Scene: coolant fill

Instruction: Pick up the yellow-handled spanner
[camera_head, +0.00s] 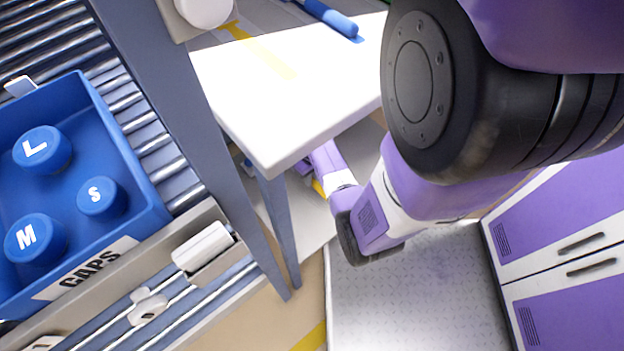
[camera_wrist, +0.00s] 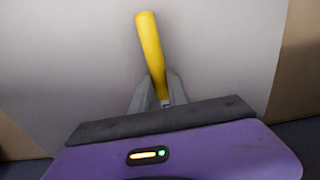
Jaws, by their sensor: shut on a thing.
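The yellow-handled spanner (camera_wrist: 151,50) shows in the wrist view, its yellow handle pointing up and away from my gripper. My gripper (camera_wrist: 157,92) is shut on the spanner near the lower end of the yellow handle. The spanner's head is hidden behind the gripper body. In the head view my arm reaches down beside and below the white table, and a small patch of yellow shows near its far end. The gripper itself is hidden there behind the table top.
A white table (camera_head: 300,105) stands close to my arm, with a blue-handled tool (camera_head: 330,17) on it. A blue tray (camera_head: 95,150) with caps marked L, S and M sits on the roller conveyor at left. Purple-fronted cabinets (camera_head: 570,220) stand at right.

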